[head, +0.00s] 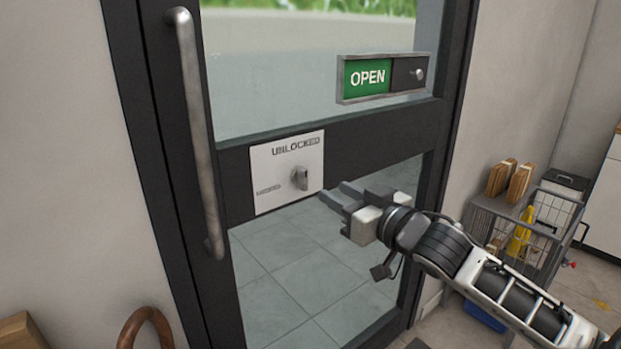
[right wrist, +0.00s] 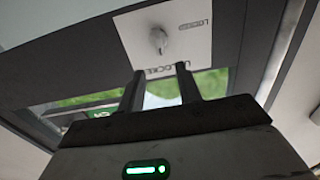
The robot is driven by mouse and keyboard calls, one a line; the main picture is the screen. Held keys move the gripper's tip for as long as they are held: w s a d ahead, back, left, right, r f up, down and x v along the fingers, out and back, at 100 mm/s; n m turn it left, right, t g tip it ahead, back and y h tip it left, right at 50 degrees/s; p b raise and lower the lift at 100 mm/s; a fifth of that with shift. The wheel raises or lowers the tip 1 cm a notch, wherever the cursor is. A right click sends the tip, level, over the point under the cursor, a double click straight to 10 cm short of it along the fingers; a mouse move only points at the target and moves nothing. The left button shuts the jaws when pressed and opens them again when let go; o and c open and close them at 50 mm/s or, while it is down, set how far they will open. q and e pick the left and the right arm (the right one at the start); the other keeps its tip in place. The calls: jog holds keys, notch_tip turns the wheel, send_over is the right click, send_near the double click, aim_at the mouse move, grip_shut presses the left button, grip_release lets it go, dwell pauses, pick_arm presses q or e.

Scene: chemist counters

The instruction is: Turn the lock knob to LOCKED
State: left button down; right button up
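The lock knob (head: 299,178) is a small grey metal knob on a white plate (head: 262,165) on the door's dark middle rail. The plate reads UNLOCKED above the knob and has a smaller label at its lower left. The knob looks upright. My right gripper (head: 335,195) is just right of the plate, apart from the knob, with its two fingers spread and nothing between them. In the right wrist view the knob (right wrist: 158,41) lies beyond the open fingertips (right wrist: 160,70), and the plate appears upside down. My left gripper is not in view.
A long vertical door handle (head: 198,130) stands left of the plate. A green OPEN slider sign (head: 367,77) is mounted above right. A wire cart (head: 530,215) with boxes stands at the right. A brown curved object (head: 145,322) is at the lower left.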

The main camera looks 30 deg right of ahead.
aim_at(306, 176)
jog(key=w, duration=0.8)
jog(key=shift+w+a+p, duration=0.35)
jog(key=shift+w, duration=0.05)
grip_shut()
